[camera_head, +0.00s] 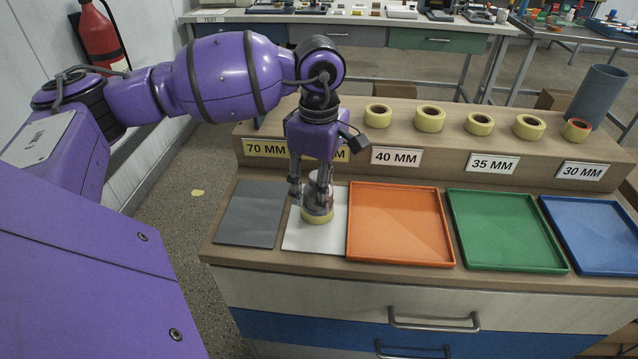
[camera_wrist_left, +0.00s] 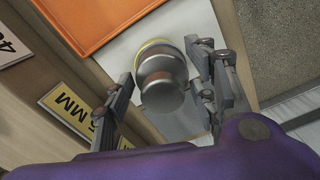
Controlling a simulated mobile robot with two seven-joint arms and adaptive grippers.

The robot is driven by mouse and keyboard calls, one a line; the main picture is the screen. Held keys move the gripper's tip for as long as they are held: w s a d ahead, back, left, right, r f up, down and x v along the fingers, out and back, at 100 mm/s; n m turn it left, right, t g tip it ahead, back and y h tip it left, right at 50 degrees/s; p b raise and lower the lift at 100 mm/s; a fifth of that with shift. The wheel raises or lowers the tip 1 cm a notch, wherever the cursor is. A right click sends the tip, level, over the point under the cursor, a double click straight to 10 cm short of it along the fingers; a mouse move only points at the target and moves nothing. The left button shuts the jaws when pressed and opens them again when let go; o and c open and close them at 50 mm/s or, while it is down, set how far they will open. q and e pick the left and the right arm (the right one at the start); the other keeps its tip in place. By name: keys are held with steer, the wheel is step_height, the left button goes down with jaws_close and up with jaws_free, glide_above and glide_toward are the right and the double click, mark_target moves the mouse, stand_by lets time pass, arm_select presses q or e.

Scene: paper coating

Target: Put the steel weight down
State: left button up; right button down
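The steel weight (camera_head: 318,189) is a shiny knobbed cylinder standing upright on a yellow tape roll (camera_head: 317,217). The roll rests on the white sheet (camera_head: 300,239). In the left wrist view the weight (camera_wrist_left: 163,85) is in the middle, with the roll's yellow rim (camera_wrist_left: 150,44) behind it. My left gripper (camera_head: 309,192) points down around the weight. In the left wrist view its fingers (camera_wrist_left: 160,72) stand on either side, spread, with a gap beside the knob. The gripper looks open. My right gripper is in neither view.
A grey sheet (camera_head: 250,213) lies left of the white one. Orange (camera_head: 400,259), green (camera_head: 508,266) and blue (camera_head: 598,271) trays lie to the right. Several tape rolls (camera_head: 430,118) stand on the raised shelf behind labels. A grey tube (camera_head: 597,98) stands at the far right.

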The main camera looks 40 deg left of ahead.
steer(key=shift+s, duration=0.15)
arm_select(q)
steer(key=shift+r, duration=0.1)
steer(key=shift+r, duration=0.3)
step_height(320, 180, up, 11)
steer(key=shift+p, duration=0.3)
steer(key=shift+r, duration=0.7)
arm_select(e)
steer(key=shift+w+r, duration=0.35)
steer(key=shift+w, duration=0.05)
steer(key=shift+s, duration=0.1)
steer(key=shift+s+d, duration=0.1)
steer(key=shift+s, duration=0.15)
